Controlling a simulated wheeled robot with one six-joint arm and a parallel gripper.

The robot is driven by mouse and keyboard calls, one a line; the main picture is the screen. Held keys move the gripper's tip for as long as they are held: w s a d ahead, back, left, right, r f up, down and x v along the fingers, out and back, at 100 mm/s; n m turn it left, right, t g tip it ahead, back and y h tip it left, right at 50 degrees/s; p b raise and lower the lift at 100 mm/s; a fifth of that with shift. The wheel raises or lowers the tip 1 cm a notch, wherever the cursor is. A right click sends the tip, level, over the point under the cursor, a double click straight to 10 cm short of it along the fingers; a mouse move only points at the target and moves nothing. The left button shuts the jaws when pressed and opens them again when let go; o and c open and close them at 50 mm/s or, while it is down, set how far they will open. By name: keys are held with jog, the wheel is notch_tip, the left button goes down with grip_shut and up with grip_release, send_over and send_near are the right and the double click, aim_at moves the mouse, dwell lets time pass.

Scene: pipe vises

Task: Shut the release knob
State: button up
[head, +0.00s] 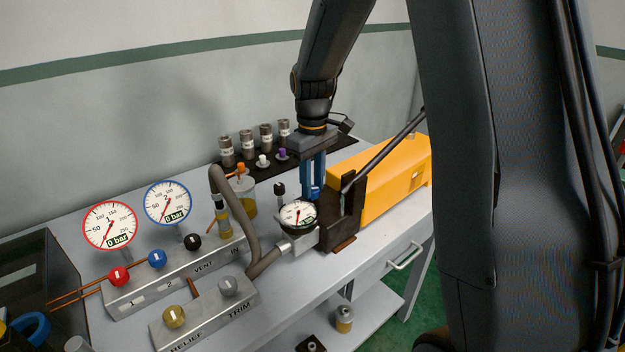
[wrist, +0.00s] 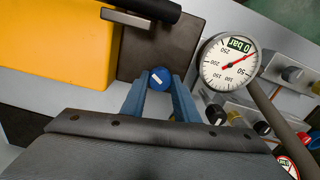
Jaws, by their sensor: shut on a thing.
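The release knob (wrist: 160,79) is a small blue round knob with a short white mark, on the dark block (wrist: 155,45) of the pump. My gripper (wrist: 160,82) has its two blue fingers shut on the knob, one on each side. In the head view my gripper (head: 314,187) points straight down at the dark block (head: 345,225), and the knob (head: 317,192) shows only in part between the fingers. The pump has a yellow tank (head: 385,180) and a dark lever. Its round gauge (head: 298,214) stands beside my fingers and reads 0 bar.
The black lever (head: 385,150) slants up over the tank, close to my gripper. Left are a valve manifold (head: 185,268) with red, blue and black knobs, and two gauges at 0 bar. A bent grey hose (head: 240,215) arches nearby. Several metal fittings (head: 255,137) stand behind.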

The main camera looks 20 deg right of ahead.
aim_at(313, 188)
jog(key=m+p, duration=0.1)
jog(key=m, duration=0.4)
jog(key=shift+r+m+p, duration=0.1)
jog(key=shift+m+p, duration=0.2)
jog(key=shift+p, duration=0.05)
jog(key=m+p, duration=0.1)
jog(key=m, duration=0.4)
jog(key=shift+m, duration=0.4)
jog(key=o, duration=1.1)
jog(key=shift+c, duration=0.2)
jog(key=shift+r+b, duration=0.9)
jog(key=shift+r, duration=2.95)
